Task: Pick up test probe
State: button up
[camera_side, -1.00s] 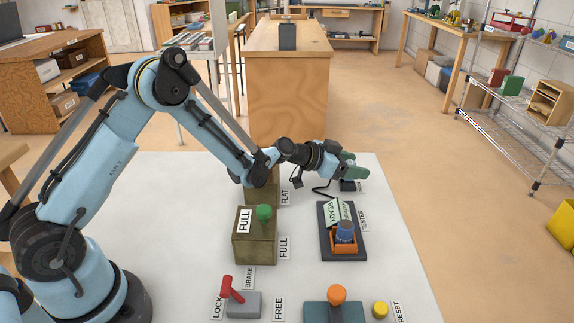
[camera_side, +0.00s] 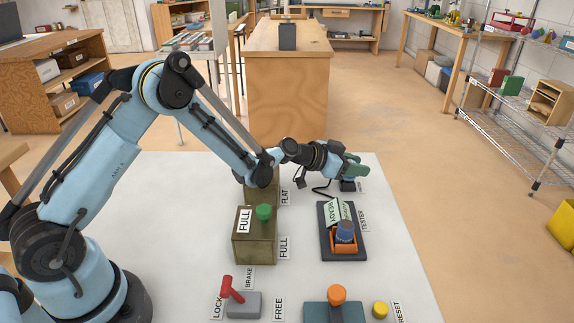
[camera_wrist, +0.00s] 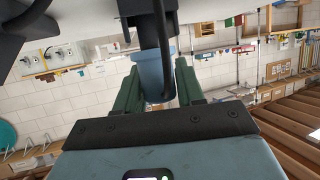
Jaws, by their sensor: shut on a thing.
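My gripper (camera_side: 355,168) is over the back of the white tabletop, at the far end of the tester (camera_side: 362,245). In the wrist view its two green fingers (camera_wrist: 156,78) are shut on the test probe (camera_wrist: 153,68), a blue cylinder with a black part above it and a dark cable alongside. In the side view the fingers hide most of the probe. A black piece (camera_side: 348,186) shows just below them; I cannot tell whether the probe touches it. A dark cable (camera_side: 322,191) loops from there toward the tester, which has a green display (camera_side: 338,211).
A blue-grey cylinder (camera_side: 345,229) stands in the tester's orange holder. Left of it are the FULL box (camera_side: 252,250) with a green-topped item and the FLAT box behind. A red lever (camera_side: 231,288), an orange knob (camera_side: 337,294) and a yellow button (camera_side: 380,309) are in front.

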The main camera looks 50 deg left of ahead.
jog(key=shift+r, duration=0.15)
notch_tip(320, 180, up, 4)
jog(key=shift+f, duration=0.25)
jog(key=s+d+r, duration=0.7)
jog(key=d, duration=0.2)
jog(key=s+d+r, duration=0.2)
jog(key=s+r, duration=0.1)
jog(key=s, duration=0.7)
jog(key=shift+d+f, duration=0.15)
jog(key=shift+f, duration=2.8)
jog(key=shift+f, duration=0.6)
jog(key=shift+r, duration=0.1)
notch_tip(320, 180, up, 7)
dwell(1.0)
